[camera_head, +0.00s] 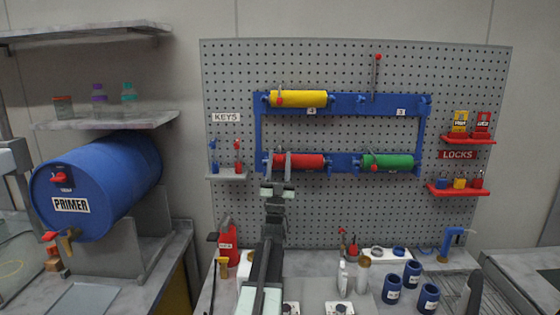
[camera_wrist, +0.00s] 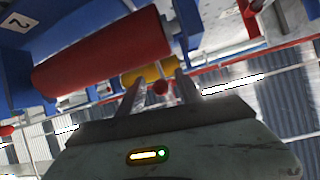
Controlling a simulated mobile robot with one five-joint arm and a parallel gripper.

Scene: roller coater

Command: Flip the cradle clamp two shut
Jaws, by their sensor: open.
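Cradle two on the blue rack (camera_head: 341,105) holds the red roller (camera_head: 302,161) at lower left. The red roller fills the upper left of the wrist view (camera_wrist: 100,60), next to a blue plate marked 2 (camera_wrist: 20,22). My gripper (camera_head: 281,157) is open at the left end of this roller, its fingers pointing up. In the wrist view a red ball knob (camera_wrist: 160,87) shows between my open fingers (camera_wrist: 158,80), apparently the clamp two lever's knob. I cannot tell whether the fingers touch it. The rest of the clamp is largely hidden in the head view.
A yellow roller (camera_head: 298,98) is above, beside label 4. A green roller (camera_head: 388,161) is at lower right. The cradle marked 3 is empty, with its red-knobbed lever (camera_head: 377,58) upright. A key shelf (camera_head: 227,177) is close left. Bottles and blue jars (camera_head: 392,289) stand on the bench below.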

